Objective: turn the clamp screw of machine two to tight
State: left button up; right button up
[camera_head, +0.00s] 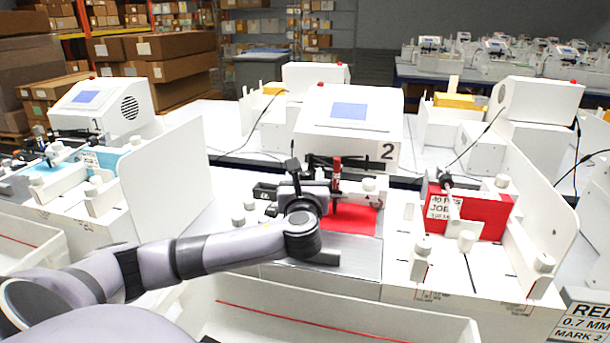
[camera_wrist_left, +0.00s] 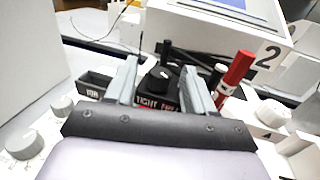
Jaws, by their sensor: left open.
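Machine two (camera_head: 342,134) is the white box with a blue screen and a "2", at the middle of the head view; its "2" panel also shows in the left wrist view (camera_wrist_left: 270,56). The clamp screw (camera_wrist_left: 160,79) is a black knob with a white mark, above a label (camera_wrist_left: 156,104) reading "TIGHT" and, partly hidden, what looks like "FREE". My left gripper (camera_head: 303,182) is open in front of machine two. In the wrist view its two fingers (camera_wrist_left: 163,86) stand on either side of the knob, with gaps visible. Contact cannot be told. My right gripper is not in view.
A red marker (camera_wrist_left: 232,78) stands upright just right of the right finger. White round knobs (camera_wrist_left: 25,144) lie to the left. A red card (camera_head: 355,218) lies below machine two. A white upright panel (camera_head: 175,180) stands left, and a red job block (camera_head: 485,215) right.

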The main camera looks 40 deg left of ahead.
pick_arm(q)
jog(key=shift+w+a, duration=0.2)
jog(key=shift+w, duration=0.05)
grip_shut()
